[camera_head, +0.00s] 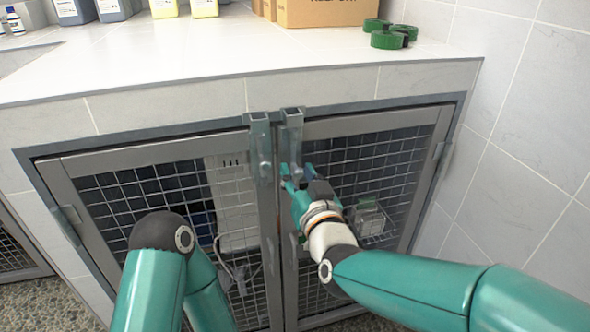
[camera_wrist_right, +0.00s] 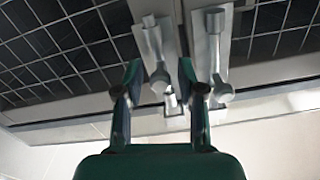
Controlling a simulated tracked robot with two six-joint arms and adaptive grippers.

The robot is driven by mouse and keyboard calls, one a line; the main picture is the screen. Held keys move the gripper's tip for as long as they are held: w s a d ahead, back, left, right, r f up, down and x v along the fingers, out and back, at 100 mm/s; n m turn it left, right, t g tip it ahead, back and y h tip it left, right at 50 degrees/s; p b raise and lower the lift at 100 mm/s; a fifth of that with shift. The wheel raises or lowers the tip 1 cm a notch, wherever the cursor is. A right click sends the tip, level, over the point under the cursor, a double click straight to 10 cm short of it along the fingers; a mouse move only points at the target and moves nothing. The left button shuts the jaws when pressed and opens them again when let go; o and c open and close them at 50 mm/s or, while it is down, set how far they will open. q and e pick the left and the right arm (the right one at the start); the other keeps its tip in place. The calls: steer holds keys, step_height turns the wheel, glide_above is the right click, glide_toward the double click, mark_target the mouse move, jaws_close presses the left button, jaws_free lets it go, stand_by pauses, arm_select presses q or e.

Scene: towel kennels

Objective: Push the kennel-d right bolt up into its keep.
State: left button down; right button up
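The kennel has two mesh doors meeting in the middle, each with an upright grey bolt near its top inner edge. The right bolt (camera_head: 292,150) stands just below its bracket-like keep (camera_head: 292,114) on the frame. My right gripper (camera_head: 297,178) is at the lower end of this bolt. In the right wrist view, which looks upside down, my right gripper (camera_wrist_right: 160,88) is open, with its fingers apart on either side of the right bolt (camera_wrist_right: 153,45) and its knob. I cannot tell whether they touch it. My left gripper is out of view; only my left arm shows.
The left bolt (camera_head: 262,150) stands close beside the right one, just outside a finger in the wrist view (camera_wrist_right: 215,55). A white worktop (camera_head: 200,50) overhangs the doors, with bottles, a cardboard box (camera_head: 325,12) and green rolls (camera_head: 388,38). A tiled wall (camera_head: 530,130) is at right.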

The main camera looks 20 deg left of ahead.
steer(key=shift+x, duration=0.9)
jaws_close()
steer(key=shift+r, duration=0.1)
